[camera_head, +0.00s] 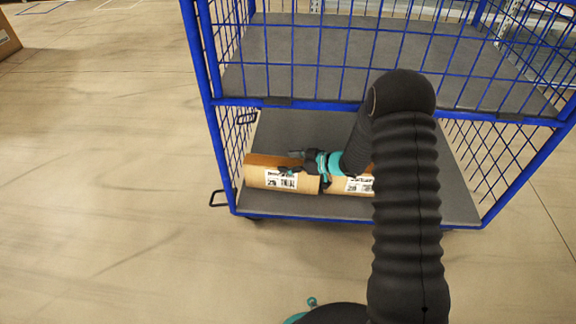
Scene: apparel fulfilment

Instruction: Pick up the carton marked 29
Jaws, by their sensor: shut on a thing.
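Two brown cartons with white labels lie side by side on the lower deck of a blue cage trolley. The left carton (256,178) shows its label on the near face, and the right carton (337,186) is partly hidden behind my arm. One dark finger shows near the gap between the cartons. The carton appears at deck level; I cannot tell whether it is lifted.
The trolley's blue frame (217,150) and mesh sides enclose the deck (420,195). A grey upper shelf (290,60) is above and behind the cartons. Open floor (110,190) lies to the left. A brown box (7,38) stands at the far left edge.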

